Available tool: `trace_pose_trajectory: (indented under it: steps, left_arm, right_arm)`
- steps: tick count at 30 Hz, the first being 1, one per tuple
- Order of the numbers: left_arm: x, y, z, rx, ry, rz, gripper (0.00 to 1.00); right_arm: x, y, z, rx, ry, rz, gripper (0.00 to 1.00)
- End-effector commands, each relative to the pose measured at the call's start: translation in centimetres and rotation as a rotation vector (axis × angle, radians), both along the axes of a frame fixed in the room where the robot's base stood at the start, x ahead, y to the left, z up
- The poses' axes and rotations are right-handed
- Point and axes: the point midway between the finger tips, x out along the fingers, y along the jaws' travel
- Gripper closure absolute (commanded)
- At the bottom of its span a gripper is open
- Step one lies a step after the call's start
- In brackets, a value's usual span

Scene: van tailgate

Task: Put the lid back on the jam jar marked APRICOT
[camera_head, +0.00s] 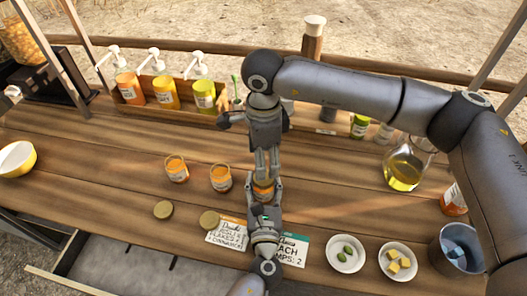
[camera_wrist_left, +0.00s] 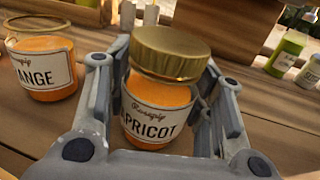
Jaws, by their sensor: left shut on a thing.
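The jam jar marked APRICOT (camera_wrist_left: 155,118) stands between the fingers of my left gripper (camera_wrist_left: 160,112), which is shut on it. It is mostly covered in the head view. A gold lid (camera_wrist_left: 170,50) is at the jar's mouth in the left wrist view; I cannot tell if it is fully seated. My left gripper (camera_head: 264,196) reaches up from the bottom in the head view. My right gripper (camera_head: 267,172) points down just behind the jar; its fingertips are partly hidden. Two more orange jars, (camera_head: 177,168) and (camera_head: 220,178), stand open to the left, one marked with ANGE visible (camera_wrist_left: 42,75).
Two gold lids, (camera_head: 163,209) and (camera_head: 209,220), lie in front of the open jars. Cards (camera_head: 290,250) lie beside my left gripper. Small bowls (camera_head: 346,253) and a grey pot (camera_head: 455,248) stand right. Pump bottles (camera_head: 163,93) line the back.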

Motion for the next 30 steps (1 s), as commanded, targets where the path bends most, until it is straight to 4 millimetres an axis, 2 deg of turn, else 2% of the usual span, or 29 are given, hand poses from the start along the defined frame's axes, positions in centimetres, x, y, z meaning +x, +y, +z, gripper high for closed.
trace_pose_trajectory:
  steps: [6, 12, 24, 26, 30]
  left_arm:
    - [0.0, 0.0, -0.1, 0.000, 0.001, 0.000, 1.00]
    - [0.0, 0.0, -0.1, 0.000, 0.001, 0.000, 1.00]
    - [0.0, 0.0, -0.1, 0.000, 0.001, 0.000, 1.00]
    - [0.0, 0.0, -0.1, 0.000, 0.001, 0.000, 1.00]
    - [0.0, 0.0, -0.1, 0.000, 0.001, 0.000, 1.00]
  right_arm:
    - [-0.1, -0.1, -3.6, -0.002, 0.003, -0.002, 0.37]
    - [0.0, 0.0, -5.9, -0.001, 0.002, 0.000, 0.37]
    - [0.0, 0.0, -6.7, -0.001, 0.000, -0.001, 0.37]
    - [0.0, 0.0, -6.7, -0.001, 0.000, -0.001, 0.43]
    - [0.0, 0.0, -6.7, -0.001, 0.000, -0.001, 0.61]
